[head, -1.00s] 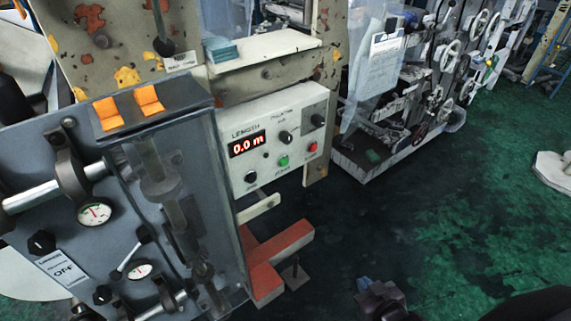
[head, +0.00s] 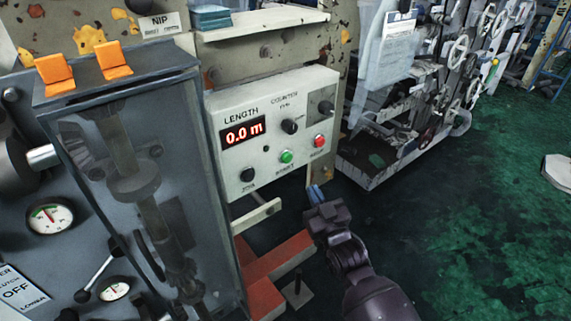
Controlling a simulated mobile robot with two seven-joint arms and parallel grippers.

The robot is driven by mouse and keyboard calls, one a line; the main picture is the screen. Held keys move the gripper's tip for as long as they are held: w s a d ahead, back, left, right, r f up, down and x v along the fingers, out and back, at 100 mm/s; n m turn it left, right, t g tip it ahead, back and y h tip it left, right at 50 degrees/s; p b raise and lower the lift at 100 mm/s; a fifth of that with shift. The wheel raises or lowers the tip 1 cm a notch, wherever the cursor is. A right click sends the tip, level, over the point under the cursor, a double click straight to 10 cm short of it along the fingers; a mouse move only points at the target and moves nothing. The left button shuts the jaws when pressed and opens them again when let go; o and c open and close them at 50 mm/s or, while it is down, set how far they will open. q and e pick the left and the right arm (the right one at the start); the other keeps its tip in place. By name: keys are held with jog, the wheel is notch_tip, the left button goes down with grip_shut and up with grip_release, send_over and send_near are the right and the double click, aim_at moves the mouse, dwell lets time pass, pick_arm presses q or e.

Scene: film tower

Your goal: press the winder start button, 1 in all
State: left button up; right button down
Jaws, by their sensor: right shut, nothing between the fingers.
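The green start button (head: 286,157) is on the lower part of the cream length counter panel (head: 226,100). A red button (head: 319,141) is to its right and a black knob (head: 247,174) to its left. The red display (head: 244,133) reads 0.0 m. My right gripper (head: 316,194) is below and to the right of the green button, apart from the panel in the picture. Its blue-tipped fingers are shut with nothing between them and point up toward the panel. My left gripper is not in view.
A grey machine housing with a clear cover (head: 140,190) and orange clips (head: 114,58) stands left of the panel. Orange-red feet (head: 275,262) lie below it. A machine with handwheels (head: 458,52) stands behind at right. Green floor (head: 470,220) at right is open.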

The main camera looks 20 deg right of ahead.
aim_at(287, 158)
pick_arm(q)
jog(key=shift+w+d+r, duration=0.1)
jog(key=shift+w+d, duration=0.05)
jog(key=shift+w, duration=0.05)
pick_arm(e)
jog(key=r+t, duration=0.1)
jog(key=t, duration=0.1)
jog(key=s+r+n+t, duration=0.1)
jog(key=d+r+t, duration=0.1)
jog(key=t, duration=0.1)
jog(key=shift+s+r+t+h, duration=0.2)
jog(key=shift+s+t+h, duration=0.1)
jog(key=shift+s+h, duration=0.1)
pick_arm(q)
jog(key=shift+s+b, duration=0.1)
jog(key=shift+b, duration=0.2)
pick_arm(e)
jog(key=shift+w+a, duration=0.1)
jog(key=shift+w, duration=0.05)
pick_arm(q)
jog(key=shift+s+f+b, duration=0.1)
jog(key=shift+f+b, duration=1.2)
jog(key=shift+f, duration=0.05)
pick_arm(e)
jog(key=w+a, duration=0.3)
jog(key=w, duration=0.5)
